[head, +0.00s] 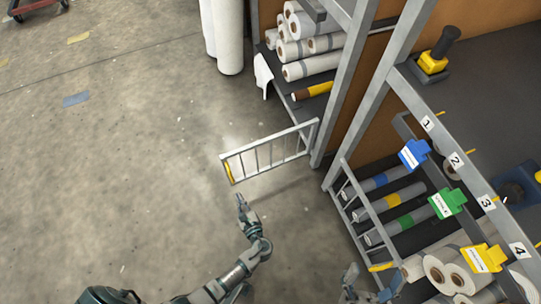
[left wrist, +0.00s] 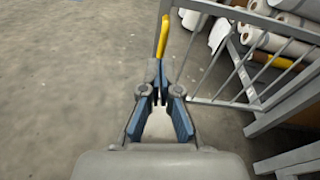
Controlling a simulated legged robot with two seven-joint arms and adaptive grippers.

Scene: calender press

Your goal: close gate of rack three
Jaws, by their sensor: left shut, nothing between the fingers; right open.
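A grey barred gate (head: 268,152) stands swung out from a rack post over the open floor. Its free end has a yellow bar (head: 229,172), which also shows in the left wrist view (left wrist: 162,37). I cannot tell whether this gate belongs to rack three. My left gripper (head: 241,203) is shut and empty, just short of the yellow bar; contact is unclear. It also shows in the left wrist view (left wrist: 159,88). My right gripper (head: 371,286) is open at the bottom edge, partly cut off. A second barred gate (head: 362,212) stands across the numbered rack's front.
Plates numbered 1 to 4, such as plate 3 (head: 487,203), line the rack's top rail. Blue, green (head: 447,202) and yellow tags hang there. Rolls (head: 390,200) lie behind the second gate. White rolls (head: 310,67) fill the far shelf.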

